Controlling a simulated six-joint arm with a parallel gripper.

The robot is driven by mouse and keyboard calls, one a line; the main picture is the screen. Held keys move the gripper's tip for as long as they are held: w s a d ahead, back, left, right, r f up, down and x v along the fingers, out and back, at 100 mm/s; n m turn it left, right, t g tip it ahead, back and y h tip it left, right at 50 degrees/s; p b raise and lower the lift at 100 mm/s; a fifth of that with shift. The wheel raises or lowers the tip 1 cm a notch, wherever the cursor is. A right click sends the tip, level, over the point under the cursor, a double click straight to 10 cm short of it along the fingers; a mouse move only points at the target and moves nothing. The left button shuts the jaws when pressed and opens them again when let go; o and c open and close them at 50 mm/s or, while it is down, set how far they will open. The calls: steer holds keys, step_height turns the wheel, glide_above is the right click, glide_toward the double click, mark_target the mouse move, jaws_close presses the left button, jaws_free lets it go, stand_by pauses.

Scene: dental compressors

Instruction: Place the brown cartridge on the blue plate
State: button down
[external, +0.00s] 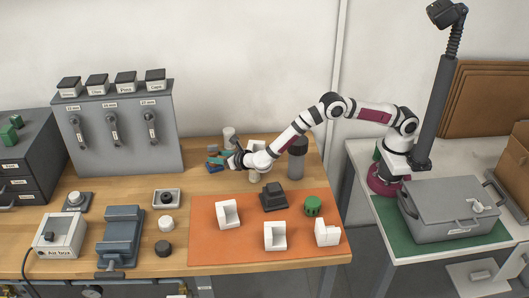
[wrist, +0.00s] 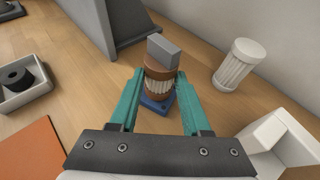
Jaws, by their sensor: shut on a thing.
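The brown cartridge (wrist: 157,84) has pale pleats around its middle and a grey block on top. It stands between the teal fingers of my gripper (wrist: 157,88) in the wrist view, and the gripper is shut on it. The blue plate (wrist: 157,109) shows directly below the cartridge; I cannot tell whether the two touch. In the external view my gripper (external: 222,158) is at the back of the wooden table, and the blue plate (external: 213,166) shows beside the fingers. The cartridge is too small and covered to make out clearly there.
A white pleated cylinder (wrist: 238,64) stands to the right of the cartridge. A white block (wrist: 283,138) is near at lower right. The grey cabinet (external: 123,128) rises behind left. A tray with a dark ring (wrist: 20,84) and the orange mat (external: 205,248) lie nearer the front.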

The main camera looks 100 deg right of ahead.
steer(key=shift+f, duration=0.1)
steer(key=shift+c, duration=1.8)
jaws_free()
steer(key=shift+f, duration=0.1)
steer(key=shift+r, duration=0.2)
steer(key=v, duration=1.2)
steer(key=shift+f, duration=0.15)
